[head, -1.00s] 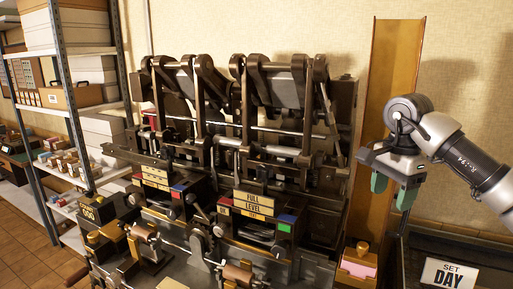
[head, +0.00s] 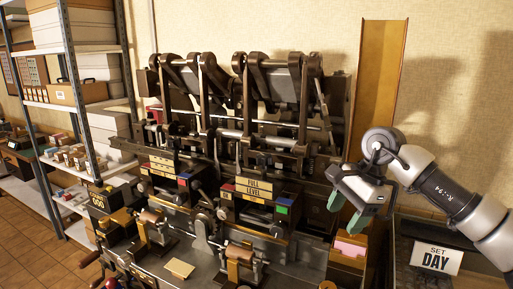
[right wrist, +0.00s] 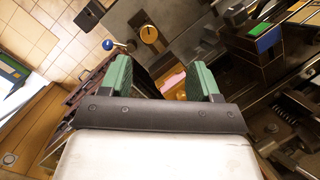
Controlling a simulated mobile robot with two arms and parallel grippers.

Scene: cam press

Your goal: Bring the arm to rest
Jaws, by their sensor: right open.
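My right gripper (head: 346,214) is at the right of the head view, in front of the tall wooden chute. Its two green fingers are apart with nothing between them. In the right wrist view the green fingertips (right wrist: 166,75) stand apart, and a pink card shows beyond the gap, not held. My right arm reaches in from the right edge, bent at the grey wrist joint. My left gripper is not in view.
The dark cam press (head: 235,130) fills the middle. A wooden box with a pink card (head: 350,248) stands below the gripper. The tall wooden chute (head: 379,90) stands behind my arm. Shelves (head: 88,12) are at left.

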